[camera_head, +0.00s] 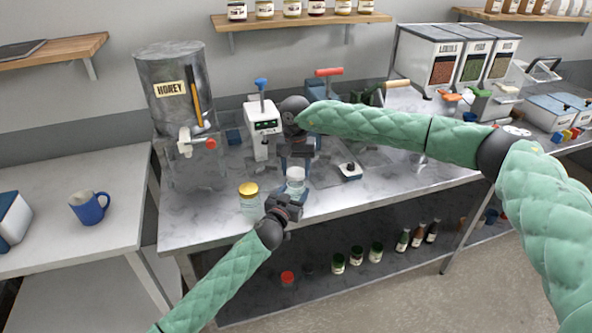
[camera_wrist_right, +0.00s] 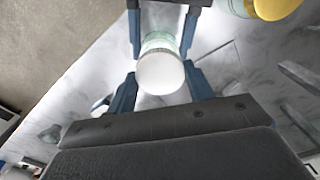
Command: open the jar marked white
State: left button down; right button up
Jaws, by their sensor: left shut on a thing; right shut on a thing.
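The jar with the white lid (camera_head: 295,187) stands upright near the front edge of the steel counter. Its round white lid (camera_wrist_right: 160,73) faces the right wrist camera, with the pale glass body behind it. My left gripper (camera_head: 293,196) comes from the front and is shut on the jar's body. Its fingers flank the glass in the right wrist view. My right gripper (camera_wrist_right: 160,85) comes from above and is shut on the white lid, one finger on each side. The lid appears seated on the jar; its seam is not clear.
A jar with a gold lid (camera_head: 249,198) stands close to the left. The counter's front edge is close.

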aim_at(296, 172)
dwell(0.3)
pick_arm(q)
jog(key=shift+r, duration=0.1)
pick_arm(e)
jog(key=shift+r, duration=2)
jog(key=shift+c, duration=0.2)
pick_arm(q)
jog(key=shift+c, duration=1.9)
grip_release()
